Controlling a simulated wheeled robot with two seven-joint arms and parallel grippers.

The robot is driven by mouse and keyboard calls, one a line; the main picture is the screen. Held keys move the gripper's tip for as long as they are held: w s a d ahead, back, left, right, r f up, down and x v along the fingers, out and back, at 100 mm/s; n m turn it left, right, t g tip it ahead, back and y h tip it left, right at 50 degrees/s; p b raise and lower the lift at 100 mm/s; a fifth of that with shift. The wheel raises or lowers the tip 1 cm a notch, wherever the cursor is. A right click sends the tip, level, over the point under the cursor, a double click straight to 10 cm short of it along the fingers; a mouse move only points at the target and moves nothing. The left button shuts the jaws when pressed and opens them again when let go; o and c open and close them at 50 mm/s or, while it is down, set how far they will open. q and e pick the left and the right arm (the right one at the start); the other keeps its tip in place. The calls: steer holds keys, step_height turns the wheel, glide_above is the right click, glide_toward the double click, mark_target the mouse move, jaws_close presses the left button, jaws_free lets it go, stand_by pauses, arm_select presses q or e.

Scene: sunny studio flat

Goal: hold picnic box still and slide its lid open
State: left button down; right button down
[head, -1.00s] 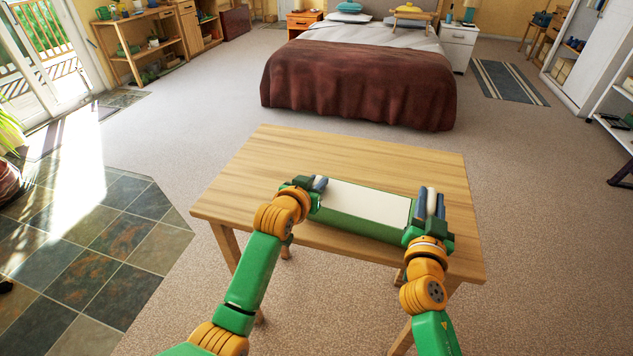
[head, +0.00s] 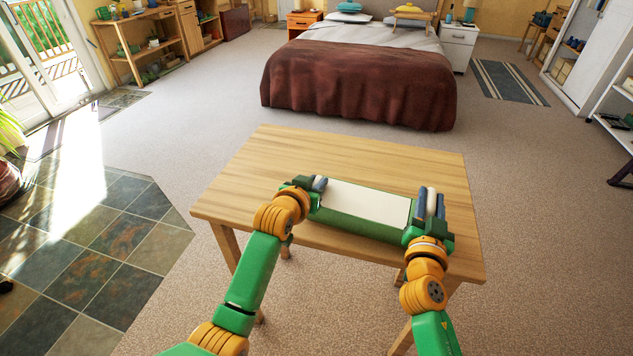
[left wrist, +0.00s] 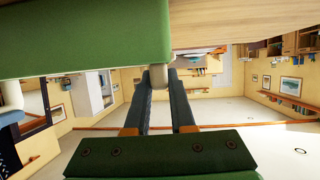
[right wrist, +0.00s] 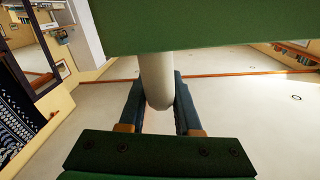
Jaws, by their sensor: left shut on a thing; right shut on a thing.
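The picnic box (head: 360,222) is long and green and lies on the wooden table. Its flat cream lid (head: 366,203) covers the top. My left gripper (head: 319,184) is at the box's left end, shut on a small cream knob (left wrist: 159,76). My right gripper (head: 431,203) is at the right end, its blue fingers shut on an upright cream handle (right wrist: 157,78). I cannot tell whether each grip belongs to the box or the lid. In the left wrist view the green box (left wrist: 90,40) fills the upper left. In the right wrist view its green side (right wrist: 200,22) hangs above the fingers.
The wooden table (head: 270,165) is otherwise bare, with free room behind and left of the box. A bed with a brown blanket (head: 355,85) stands beyond it. Open carpet surrounds the table, and a white shelf (head: 615,105) is far right.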

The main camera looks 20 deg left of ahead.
arm_select(q)
steer(key=a, duration=0.7)
steer(key=w+a, duration=0.1)
steer(key=a, duration=1.2)
steer(key=shift+w+a, duration=0.35)
steer(key=shift+a, duration=0.6)
arm_select(e)
steer(key=shift+d, duration=0.2)
arm_select(q)
steer(key=c, duration=1.1)
jaws_free()
steer(key=o, duration=0.3)
steer(key=shift+a, duration=0.1)
arm_select(e)
steer(key=shift+a, duration=0.15)
arm_select(q)
steer(key=shift+o, duration=0.2)
